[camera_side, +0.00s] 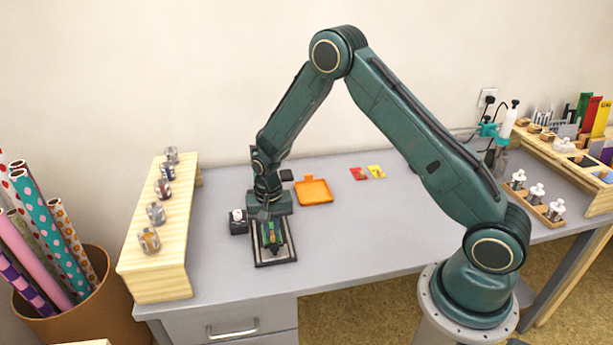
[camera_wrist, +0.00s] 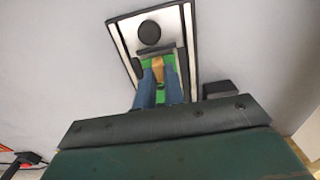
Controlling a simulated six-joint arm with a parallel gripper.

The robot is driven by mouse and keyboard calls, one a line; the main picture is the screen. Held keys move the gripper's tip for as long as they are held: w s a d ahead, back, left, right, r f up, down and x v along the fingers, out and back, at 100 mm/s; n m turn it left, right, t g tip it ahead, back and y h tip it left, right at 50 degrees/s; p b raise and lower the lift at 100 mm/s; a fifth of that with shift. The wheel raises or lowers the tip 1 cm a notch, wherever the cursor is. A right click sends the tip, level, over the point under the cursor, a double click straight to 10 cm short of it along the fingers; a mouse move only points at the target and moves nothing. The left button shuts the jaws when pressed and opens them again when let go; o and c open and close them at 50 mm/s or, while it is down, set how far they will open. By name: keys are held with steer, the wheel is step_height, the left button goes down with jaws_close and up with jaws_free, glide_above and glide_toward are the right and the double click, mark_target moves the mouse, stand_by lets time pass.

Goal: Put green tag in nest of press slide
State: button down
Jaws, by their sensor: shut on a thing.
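The green tag (camera_wrist: 176,90) is between my gripper's fingers. My gripper (camera_wrist: 159,78) is shut on it, over the press slide. In the side view the green tag (camera_side: 271,236) shows low under my gripper (camera_side: 270,230). The press slide (camera_side: 285,253) is a dark, flat base with pale rails at the front of the table. In the wrist view the press slide (camera_wrist: 188,28) shows its rails, a round black knob and a dark block at the tag's far edge. The fingers hide part of the tag, and I cannot tell whether it is seated in the nest.
A dark block with a white knob (camera_side: 238,216) stands left of the slide. A wooden shelf (camera_side: 168,227) with jars borders the left. The table's right middle is clear.

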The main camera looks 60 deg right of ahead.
mark_target(272, 232)
steer(key=shift+f, duration=0.25)
steer(key=c, duration=1.5)
jaws_free()
step_height(272, 232, up, 12)
steer(key=shift+r, duration=0.2)
